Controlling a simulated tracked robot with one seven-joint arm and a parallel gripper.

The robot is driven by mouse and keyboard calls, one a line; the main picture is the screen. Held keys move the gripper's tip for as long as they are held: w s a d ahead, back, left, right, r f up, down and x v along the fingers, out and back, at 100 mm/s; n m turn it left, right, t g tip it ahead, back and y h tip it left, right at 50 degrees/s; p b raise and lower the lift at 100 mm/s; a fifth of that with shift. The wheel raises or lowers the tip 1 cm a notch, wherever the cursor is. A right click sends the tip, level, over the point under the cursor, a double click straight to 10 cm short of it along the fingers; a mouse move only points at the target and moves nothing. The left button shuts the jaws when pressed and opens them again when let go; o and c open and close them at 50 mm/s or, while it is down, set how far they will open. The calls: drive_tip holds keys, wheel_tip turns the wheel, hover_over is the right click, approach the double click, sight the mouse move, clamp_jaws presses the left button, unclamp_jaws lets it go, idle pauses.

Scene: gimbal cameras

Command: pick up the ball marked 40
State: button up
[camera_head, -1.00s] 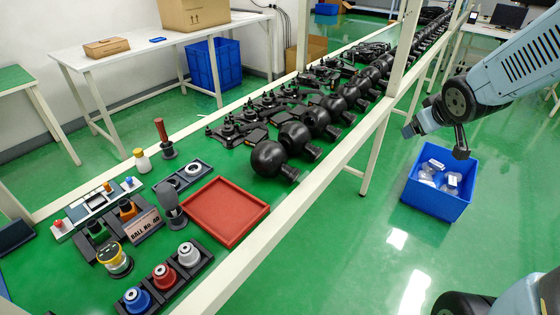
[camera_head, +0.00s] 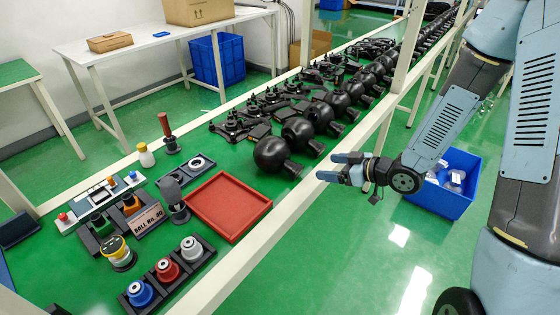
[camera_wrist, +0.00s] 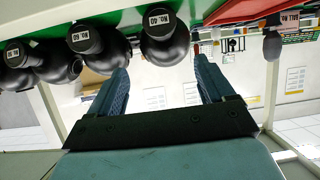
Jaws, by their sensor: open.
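The ball (camera_head: 271,154) at the near end of the row is a black sphere with a short neck, on the green bench right behind the red tray. In the wrist view this ball (camera_wrist: 166,48) has a small white label on its neck that appears to read 40. My gripper (camera_head: 330,167) is open and empty at the bench's front rail, right of the ball, with its fingers pointing left. In the wrist view my gripper (camera_wrist: 160,72) has the ball beyond its fingertips, between them and apart from them.
More black balls (camera_head: 298,131) stand close behind in a row; one neck label (camera_wrist: 80,37) seems to read 60. A red tray (camera_head: 228,207) is empty. A sign (camera_head: 147,219) reads BALL No. 40. The front rail (camera_head: 265,237) and an upright post (camera_head: 409,42) border the bench.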

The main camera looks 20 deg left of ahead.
sight(298, 164)
drive_tip(key=x, duration=0.8)
drive_tip(key=shift+s+a+f, duration=0.1)
drive_tip(key=shift+s+a, duration=0.1)
drive_tip(key=shift+a, duration=0.2)
drive_tip(key=shift+x, duration=2.75)
drive_tip(key=shift+w, duration=0.15)
drive_tip(key=c, duration=1.4)
